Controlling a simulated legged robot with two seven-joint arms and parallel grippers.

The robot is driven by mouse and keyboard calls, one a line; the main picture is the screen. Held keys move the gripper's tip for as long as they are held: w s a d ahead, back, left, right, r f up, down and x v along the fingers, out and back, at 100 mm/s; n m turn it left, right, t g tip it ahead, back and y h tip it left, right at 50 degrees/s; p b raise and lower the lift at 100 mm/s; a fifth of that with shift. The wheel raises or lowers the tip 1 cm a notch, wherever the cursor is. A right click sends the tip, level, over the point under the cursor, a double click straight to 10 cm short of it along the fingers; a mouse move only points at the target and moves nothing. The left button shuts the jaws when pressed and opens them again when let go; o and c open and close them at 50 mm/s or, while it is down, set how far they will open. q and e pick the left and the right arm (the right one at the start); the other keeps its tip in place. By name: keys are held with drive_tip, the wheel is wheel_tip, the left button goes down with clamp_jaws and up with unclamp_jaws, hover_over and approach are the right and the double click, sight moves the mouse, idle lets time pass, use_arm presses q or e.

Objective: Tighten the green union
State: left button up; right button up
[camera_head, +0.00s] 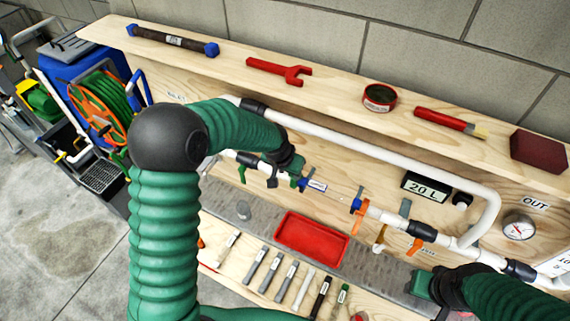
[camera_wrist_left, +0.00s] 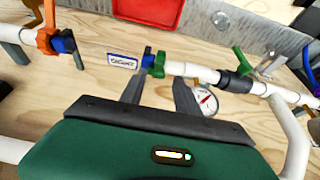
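The green union (camera_wrist_left: 159,65) sits on the white pipe beside a blue end piece (camera_wrist_left: 147,58) in the left wrist view. In the head view the green union (camera_head: 295,182) shows small, just below my left gripper (camera_head: 287,170). In the left wrist view my left gripper (camera_wrist_left: 159,83) has its two dark fingers spread apart, with nothing held between them. The union lies just beyond the fingertips, roughly in line with the gap; whether they touch cannot be told. My right gripper (camera_head: 432,300) is at the lower right of the head view; its fingers are cut off or unclear.
An orange union (camera_head: 363,208) with a blue end faces the green one; bare board shows between. A red tray (camera_head: 310,240) and several cylinders lie below. A shelf above holds a red wrench (camera_head: 280,71). A green valve handle (camera_wrist_left: 243,61) and gauge (camera_wrist_left: 206,101) are nearby.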

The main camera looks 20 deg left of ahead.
use_arm(q)
drive_tip(key=b+v, duration=0.1)
drive_tip(key=v, duration=0.9)
drive_tip(key=shift+r+b, duration=0.35)
drive_tip(key=shift+a, duration=0.1)
drive_tip(key=s+d+f+g+b, duration=0.1)
drive_tip(key=s+f+b, duration=0.6)
drive_tip(key=f, duration=0.5)
drive_tip(key=s+d+f+b, duration=0.1)
drive_tip(key=s+f+b, duration=0.7)
drive_tip(key=s+f, duration=0.3)
drive_tip(key=shift+s+f+n+g, duration=0.4)
drive_tip(key=shift+f, duration=0.2)
